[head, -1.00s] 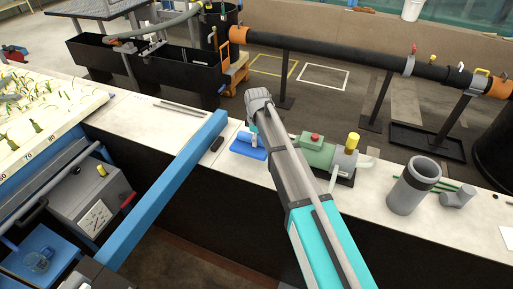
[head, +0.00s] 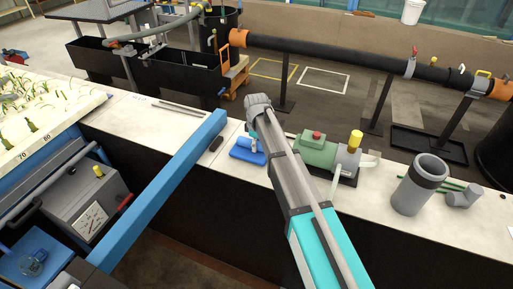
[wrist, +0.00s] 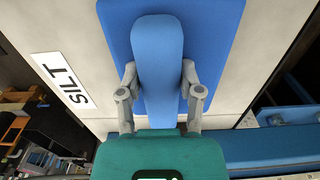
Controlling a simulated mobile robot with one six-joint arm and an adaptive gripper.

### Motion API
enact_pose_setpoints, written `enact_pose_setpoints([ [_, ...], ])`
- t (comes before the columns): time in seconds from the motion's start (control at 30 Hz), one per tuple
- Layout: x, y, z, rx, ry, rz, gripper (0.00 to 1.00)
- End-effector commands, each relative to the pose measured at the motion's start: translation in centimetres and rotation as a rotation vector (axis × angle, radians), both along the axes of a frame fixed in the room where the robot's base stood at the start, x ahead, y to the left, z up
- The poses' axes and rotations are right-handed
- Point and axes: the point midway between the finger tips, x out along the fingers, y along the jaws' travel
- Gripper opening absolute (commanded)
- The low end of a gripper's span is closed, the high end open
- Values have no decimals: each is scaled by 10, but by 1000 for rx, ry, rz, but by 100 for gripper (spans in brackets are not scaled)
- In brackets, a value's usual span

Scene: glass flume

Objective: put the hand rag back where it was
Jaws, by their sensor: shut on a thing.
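The hand rag (wrist: 157,42) is a blue, rounded, elongated piece between my gripper's fingers in the wrist view. My gripper (wrist: 158,75) is shut on it, one grey finger on each side. A wider, flat blue piece (wrist: 222,40) lies directly behind the rag; I cannot tell whether the rag touches it or is part of it. In the head view, blue cloth (head: 246,151) shows on the white bench just left of my arm. My fingertips are hidden there behind the wrist.
The white bench (head: 125,115) carries a green pump (head: 316,152) and a grey cylinder (head: 414,190) right of my arm. A small black object (head: 216,144) and a blue beam (head: 160,190) are on the left. A SILT label (wrist: 64,80) lies beside the flat blue piece.

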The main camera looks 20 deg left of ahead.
Motion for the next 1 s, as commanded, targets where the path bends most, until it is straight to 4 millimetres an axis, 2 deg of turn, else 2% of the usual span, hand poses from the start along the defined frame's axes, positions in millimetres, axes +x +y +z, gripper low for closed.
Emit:
enact_pose_setpoints([
  [0.47, 0, 0, -4, 0, 0, 0, 13],
  [0.5, 0, 0, -3, 0, 0, 0, 55],
  [0.63, 0, 0, -3, 0, 0, 0, 79],
  [0.67, 0, 0, -3, 0, 0, 0, 82],
  [1.0, 0, 0, -3, 0, 0, 0, 82],
])
